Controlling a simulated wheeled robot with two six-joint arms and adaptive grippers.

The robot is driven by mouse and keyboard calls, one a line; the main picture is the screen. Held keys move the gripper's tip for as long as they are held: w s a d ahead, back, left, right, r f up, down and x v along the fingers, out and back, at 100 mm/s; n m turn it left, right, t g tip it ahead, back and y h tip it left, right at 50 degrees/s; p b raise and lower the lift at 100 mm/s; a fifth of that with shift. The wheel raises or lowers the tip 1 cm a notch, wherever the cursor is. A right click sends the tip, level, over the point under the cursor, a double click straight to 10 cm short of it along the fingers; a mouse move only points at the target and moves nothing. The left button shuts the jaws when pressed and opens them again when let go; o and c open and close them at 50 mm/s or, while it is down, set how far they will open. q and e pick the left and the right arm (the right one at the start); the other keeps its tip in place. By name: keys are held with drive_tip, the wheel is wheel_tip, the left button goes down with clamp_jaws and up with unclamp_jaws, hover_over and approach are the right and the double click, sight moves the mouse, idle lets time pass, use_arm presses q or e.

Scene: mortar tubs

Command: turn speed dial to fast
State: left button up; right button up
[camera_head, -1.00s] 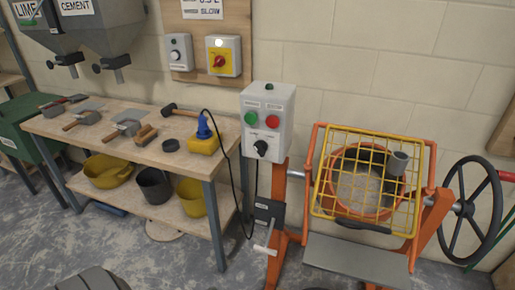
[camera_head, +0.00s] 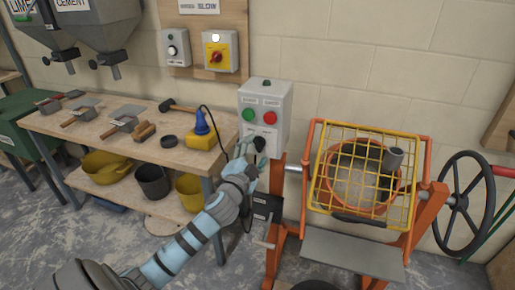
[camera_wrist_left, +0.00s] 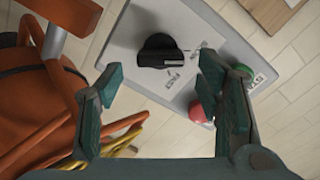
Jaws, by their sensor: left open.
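The speed dial is a black knob (camera_wrist_left: 160,50) on the front of a light grey control box (camera_head: 265,100). In the head view the dial (camera_head: 260,143) is partly covered by my left gripper (camera_head: 247,152), which is right at the lower front of the box. In the left wrist view my left gripper (camera_wrist_left: 160,78) is open, with one finger on each side of the dial in the picture. The dial appears in front of the fingertips, and I see no clear contact. Small labels lie beside it, too small to read surely. My right gripper is not in view.
A green button (camera_head: 248,115) and red button (camera_head: 270,117) sit above the dial. A mixer with yellow grid guard (camera_head: 365,170) stands close to the right. A workbench (camera_head: 90,130) with trowels and a blue-yellow tool (camera_head: 202,135) is left. A wall switch (camera_head: 216,57) hangs above.

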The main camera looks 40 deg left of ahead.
sight(258, 144)
use_arm(q)
drive_tip(key=shift+x, duration=1.3)
drive_tip(key=shift+s, duration=0.1)
drive_tip(key=c, duration=1.2)
drive_tip(key=shift+o, duration=0.2)
